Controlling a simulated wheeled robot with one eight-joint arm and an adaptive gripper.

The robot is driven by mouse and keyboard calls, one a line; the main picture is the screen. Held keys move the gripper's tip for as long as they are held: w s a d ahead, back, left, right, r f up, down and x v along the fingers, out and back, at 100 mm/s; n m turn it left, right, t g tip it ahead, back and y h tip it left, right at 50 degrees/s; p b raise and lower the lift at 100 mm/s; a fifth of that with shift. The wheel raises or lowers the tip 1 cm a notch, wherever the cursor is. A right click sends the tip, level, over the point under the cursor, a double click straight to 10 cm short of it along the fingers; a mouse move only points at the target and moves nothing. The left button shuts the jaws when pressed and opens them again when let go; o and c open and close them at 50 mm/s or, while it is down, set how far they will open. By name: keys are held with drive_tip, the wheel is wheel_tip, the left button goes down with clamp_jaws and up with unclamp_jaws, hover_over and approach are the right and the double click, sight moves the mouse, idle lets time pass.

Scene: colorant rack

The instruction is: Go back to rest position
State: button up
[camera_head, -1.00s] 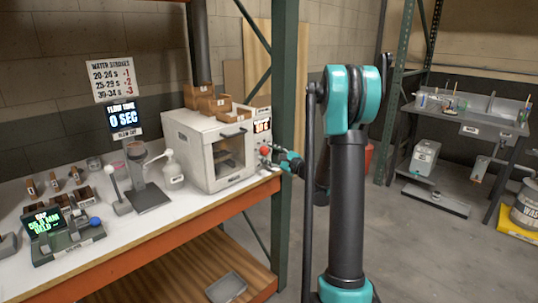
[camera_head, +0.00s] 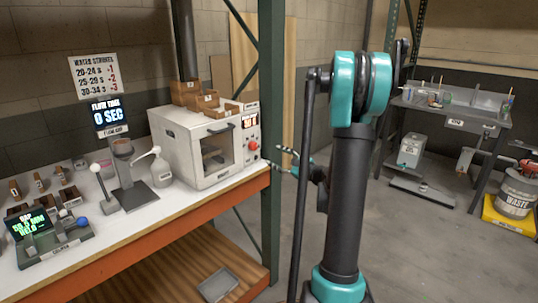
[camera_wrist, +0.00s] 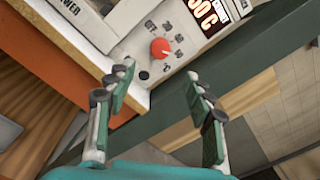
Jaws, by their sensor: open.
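My gripper (camera_wrist: 160,108) is open and empty in the wrist view, its two green-padded fingers spread apart. Beyond it is the white oven's control panel with a red-orange knob (camera_wrist: 160,48) and a lit display (camera_wrist: 208,14). The knob is not between the fingertips. In the head view my gripper (camera_head: 279,160) shows small, just right of the white oven (camera_head: 185,135) and apart from it, partly behind my own arm. The oven's door is shut, and its red knob (camera_head: 253,145) faces right of the door.
The workbench (camera_head: 140,215) at left bears a flow cup stand (camera_head: 128,180), a white pump bottle (camera_head: 160,172) and a gauge with a green display (camera_head: 45,235). A green post (camera_head: 271,90) stands beside the oven. A sink table (camera_head: 460,115) and waste bucket (camera_head: 515,193) stand at right.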

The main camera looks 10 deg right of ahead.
drive_tip(key=shift+s+d, duration=0.3)
drive_tip(key=shift+s, duration=0.1)
drive_tip(key=shift+a, duration=0.1)
drive_tip(key=s+a+f+n+g+h, duration=0.2)
drive_tip(key=s+a+f+n+g, duration=0.3)
drive_tip(key=s, duration=0.3)
drive_tip(key=s+a+f+n+g+h, duration=0.1)
drive_tip(key=s+a+f+n+g, duration=0.3)
drive_tip(key=s+n, duration=0.35)
drive_tip(key=s+d+f+n+g+h, duration=0.1)
drive_tip(key=s+d+f+n+h, duration=0.2)
drive_tip(key=s, duration=0.5)
drive_tip(key=s+d+f+n+h, duration=0.3)
drive_tip(key=s+f+n+h, duration=0.1)
drive_tip(key=s+n, duration=0.2)
drive_tip(key=shift+s+g, duration=0.4)
drive_tip(key=shift+s, duration=0.5)
